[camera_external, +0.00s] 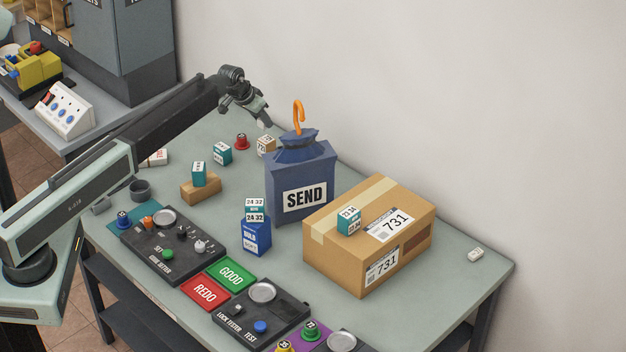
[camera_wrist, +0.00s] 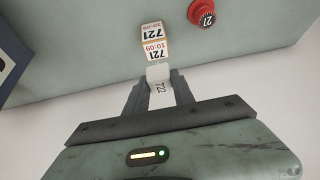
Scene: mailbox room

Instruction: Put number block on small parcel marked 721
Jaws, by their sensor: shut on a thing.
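In the external view my gripper (camera_external: 261,117) hangs at the back of the table, left of the blue SEND bag. The small parcel marked 721 (camera_external: 266,145) is tan with a white label and stands on the table below the gripper. In the wrist view this parcel (camera_wrist: 154,42) shows 721 and 10:09 just beyond the held block. Whether block and parcel touch, I cannot tell from the wrist view; the external view shows a gap.
A red knob-like piece (camera_external: 241,141) marked 21 stands just left of the parcel. The blue SEND bag (camera_external: 301,180) with an orange hook is close on the right. A teal block (camera_external: 222,153) and a large 731 box (camera_external: 368,235) stand further off.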

